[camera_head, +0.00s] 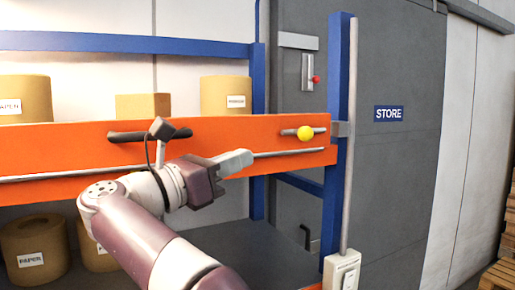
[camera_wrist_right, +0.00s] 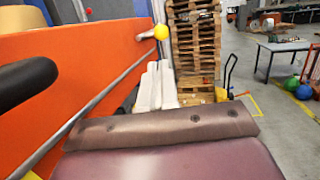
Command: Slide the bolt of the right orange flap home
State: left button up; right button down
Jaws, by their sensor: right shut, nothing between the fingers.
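The orange flap (camera_head: 230,135) stretches across the front of the blue rack. A black handle (camera_head: 125,137) is on its middle. The bolt (camera_head: 288,132) is a short grey rod with a yellow ball knob (camera_head: 305,133) near the flap's right end. A grey bracket (camera_head: 341,129) sits on the blue post just to its right; I cannot tell whether the rod enters it. My right gripper (camera_head: 246,156) is shut and empty in front of the flap, left of and below the knob. In the right wrist view the pale fingers (camera_wrist_right: 157,85) lie together, apart from the yellow knob (camera_wrist_right: 161,32).
A thin grey rail (camera_head: 290,152) runs along the flap's lower part. A vertical pole (camera_head: 350,150) with a switch box (camera_head: 342,270) stands beside the blue post (camera_head: 335,190). Labelled rolls (camera_head: 226,95) sit behind the flap. Pallets (camera_wrist_right: 195,50) are stacked beyond the fingers.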

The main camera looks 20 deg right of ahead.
jog(key=w+p+x, duration=0.1)
jog(key=p+x, duration=0.1)
jog(key=x, duration=0.2)
jog(key=p, duration=0.3)
send_near(306, 138)
notch_tip(306, 138, up, 2)
jog(key=w+d, duration=0.1)
jog(key=d, duration=0.2)
jog(key=shift+w+d+p, duration=0.65)
jog(key=shift+d+p, duration=0.05)
jog(key=shift+d, duration=0.2)
jog(key=shift+w+d+f, duration=0.1)
jog(key=shift+w+d, duration=0.25)
jog(key=shift+d, duration=0.05)
jog(key=shift+s, duration=0.3)
jog(key=d+b, duration=0.4)
jog(key=shift+w+d+f+b, duration=0.25)
jog(key=shift+w+d+b, duration=0.05)
jog(key=shift+w+d, duration=0.1)
jog(key=shift+s+a+r, duration=0.1)
jog(key=shift+s+r, duration=0.05)
jog(key=shift+r, duration=0.2)
